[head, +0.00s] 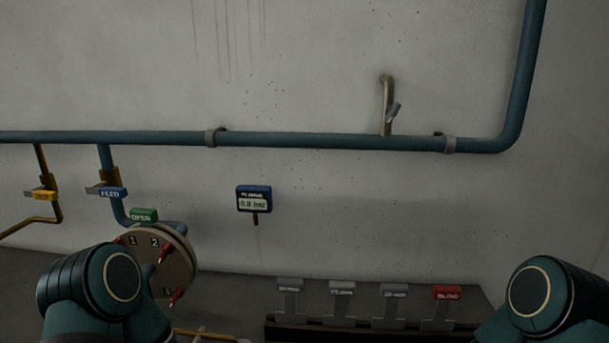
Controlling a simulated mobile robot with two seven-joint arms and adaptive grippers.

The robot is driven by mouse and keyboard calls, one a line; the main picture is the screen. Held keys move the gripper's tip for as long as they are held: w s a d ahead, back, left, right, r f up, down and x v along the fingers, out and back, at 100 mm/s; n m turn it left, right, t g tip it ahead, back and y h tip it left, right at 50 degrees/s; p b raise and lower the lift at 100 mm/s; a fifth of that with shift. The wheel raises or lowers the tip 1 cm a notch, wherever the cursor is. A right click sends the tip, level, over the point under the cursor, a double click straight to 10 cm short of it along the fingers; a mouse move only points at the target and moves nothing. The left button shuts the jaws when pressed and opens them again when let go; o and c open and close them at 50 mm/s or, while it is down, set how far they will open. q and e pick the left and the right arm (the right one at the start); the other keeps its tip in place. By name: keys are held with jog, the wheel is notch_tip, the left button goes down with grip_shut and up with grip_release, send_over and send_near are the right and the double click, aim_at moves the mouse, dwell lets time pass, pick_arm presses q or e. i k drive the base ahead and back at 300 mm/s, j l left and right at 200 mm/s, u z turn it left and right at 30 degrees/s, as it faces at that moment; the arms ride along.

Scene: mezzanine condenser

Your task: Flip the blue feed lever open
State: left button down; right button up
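A blue tag reading FEED (112,193) sits on a brass-coloured valve (109,177). The valve is on a blue pipe that drops from the long horizontal pipe, at the left of the head view. A short flat grey piece, perhaps the lever's handle, sticks out leftward beside the tag; it is too small and dark for me to tell its position. A green tag reading OPEN (144,215) is just below and to the right. My arm links show at the bottom left and bottom right, well below the valve. Neither gripper is in view.
A round plate with numbers and red-tipped pins (184,262) stands near my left arm. A yellow-tagged valve (43,194) is left of the feed valve. A blue gauge (254,199) reads about 0.0. Grey tagged plates and a red one (447,293) line the lower right.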

aim_at(100, 188)
jog(key=u, duration=1.25)
